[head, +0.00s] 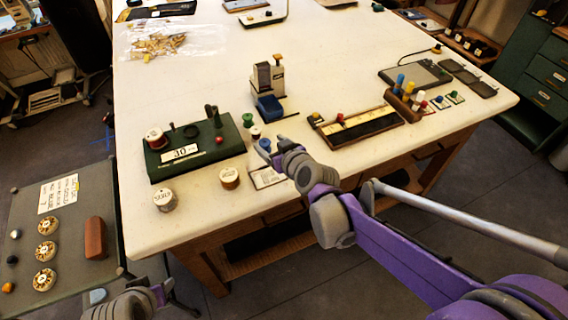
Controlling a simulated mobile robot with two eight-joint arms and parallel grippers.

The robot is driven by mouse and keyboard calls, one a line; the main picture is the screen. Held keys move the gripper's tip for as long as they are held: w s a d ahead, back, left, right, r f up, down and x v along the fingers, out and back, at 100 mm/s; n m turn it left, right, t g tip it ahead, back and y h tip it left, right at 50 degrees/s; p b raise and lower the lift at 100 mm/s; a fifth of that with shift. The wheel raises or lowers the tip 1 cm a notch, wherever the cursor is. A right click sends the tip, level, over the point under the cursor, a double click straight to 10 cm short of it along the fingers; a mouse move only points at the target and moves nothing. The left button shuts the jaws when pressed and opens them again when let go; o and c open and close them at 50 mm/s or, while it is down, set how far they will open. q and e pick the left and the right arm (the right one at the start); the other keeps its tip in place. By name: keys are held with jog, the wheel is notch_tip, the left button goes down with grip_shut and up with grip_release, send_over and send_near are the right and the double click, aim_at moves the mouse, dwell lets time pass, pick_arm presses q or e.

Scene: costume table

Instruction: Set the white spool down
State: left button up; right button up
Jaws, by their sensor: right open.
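A spool with a white top (163,198) stands upright on the white table, in front of the green board's left corner. A second small pale spool (255,131) stands by the right edge of the board, just beyond my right gripper. I cannot tell for sure which is the white spool. My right gripper (263,148) is open, low over the table, between the green board (210,158) and a white card (267,177). A blue-topped piece shows at its fingertips; whether they touch it is unclear. My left gripper (163,290) is at the bottom left, away from the table; its jaws are unclear.
An orange-and-white spool (229,178) stands left of my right gripper. A green spool (248,119) and a grey device with a blue base (269,107) stand behind it. A wooden tray (357,127) lies to the right. The table's front left is mostly clear.

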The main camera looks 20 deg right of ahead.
jog(key=s+f+g, duration=0.3)
jog(key=s+g, duration=0.1)
jog(key=s, duration=0.7)
jog(key=s+f+m+g+h, duration=0.1)
jog(key=s+f+g, duration=0.2)
jog(key=s, duration=0.9)
jog(key=shift+s+a+f+g+h, duration=0.2)
jog(key=shift+f+g+h, duration=0.1)
jog(key=shift+f+g, duration=0.1)
